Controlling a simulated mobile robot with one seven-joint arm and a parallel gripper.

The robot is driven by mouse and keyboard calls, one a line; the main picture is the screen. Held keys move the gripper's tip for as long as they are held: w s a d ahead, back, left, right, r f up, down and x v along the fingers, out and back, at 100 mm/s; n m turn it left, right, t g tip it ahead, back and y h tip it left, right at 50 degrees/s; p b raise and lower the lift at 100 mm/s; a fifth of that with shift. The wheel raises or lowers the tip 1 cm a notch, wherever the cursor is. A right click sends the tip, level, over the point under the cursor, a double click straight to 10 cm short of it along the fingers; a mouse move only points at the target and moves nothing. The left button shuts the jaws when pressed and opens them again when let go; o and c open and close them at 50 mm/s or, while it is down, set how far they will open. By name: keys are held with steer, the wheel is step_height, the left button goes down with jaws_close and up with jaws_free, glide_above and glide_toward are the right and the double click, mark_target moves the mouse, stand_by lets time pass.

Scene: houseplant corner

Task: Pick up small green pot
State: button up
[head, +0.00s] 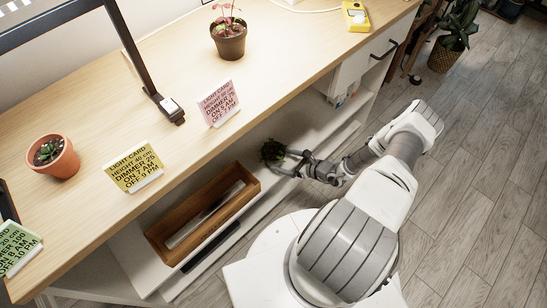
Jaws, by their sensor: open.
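A small dark green plant (272,150) stands on the lower white shelf, below the wooden tabletop. Its pot is small and dark here, and I cannot make out its colour or full outline. My gripper (282,165) reaches in from the right at the plant's lower right side. It is open, with its fingers close to the plant's base. I cannot tell whether they touch or surround the pot.
The tabletop edge (255,112) overhangs the shelf. A wooden box (205,217) holding a long light bar sits left of the plant. On the tabletop are a terracotta pot (60,165), a brown pot (229,45), a yellow card (134,168) and a pink card (219,103).

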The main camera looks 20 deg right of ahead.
mark_target(273, 157)
steer(key=b+x, duration=0.1)
steer(key=x, duration=0.4)
steer(key=shift+w+a+f+b, duration=0.1)
steer(key=shift+w+f+b, duration=0.05)
steer(key=shift+b, duration=0.2)
steer(key=c, duration=1.2)
